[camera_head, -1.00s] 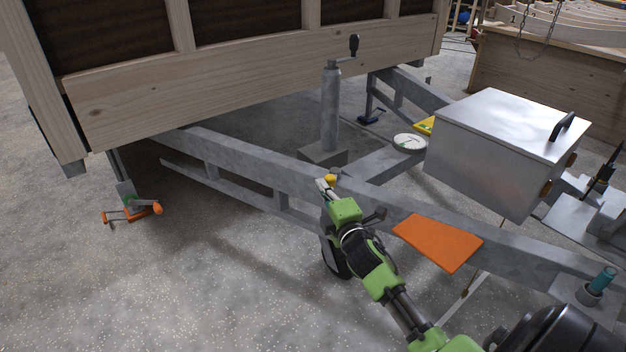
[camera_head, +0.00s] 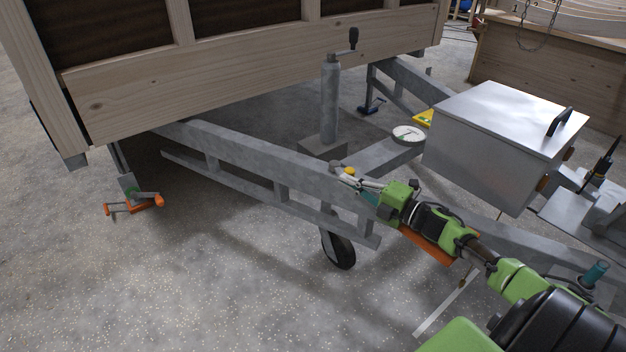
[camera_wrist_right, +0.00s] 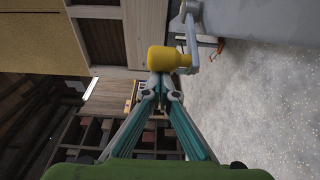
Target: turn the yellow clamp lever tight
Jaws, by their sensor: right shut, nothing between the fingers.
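The yellow clamp lever shows as a small yellow knob (camera_head: 349,171) at the trailer's grey frame rail, left of the silver box. In the right wrist view the yellow knob (camera_wrist_right: 168,60) is large, on a bent grey lever arm (camera_wrist_right: 193,45) that runs up to a pivot at the frame. My right gripper (camera_head: 352,178) reaches in from the lower right, its fingertips beside the knob. In the wrist view its fingers (camera_wrist_right: 163,84) are together and empty, with the tips just below the knob; whether they touch it I cannot tell. My left gripper is out of view.
A jockey wheel (camera_head: 340,252) hangs below the rail. An upright grey post (camera_head: 330,105) with a crank stands behind the knob. A silver box (camera_head: 495,145) is to the right. An orange plate (camera_head: 428,247) lies partly under my arm. The floor at left front is clear.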

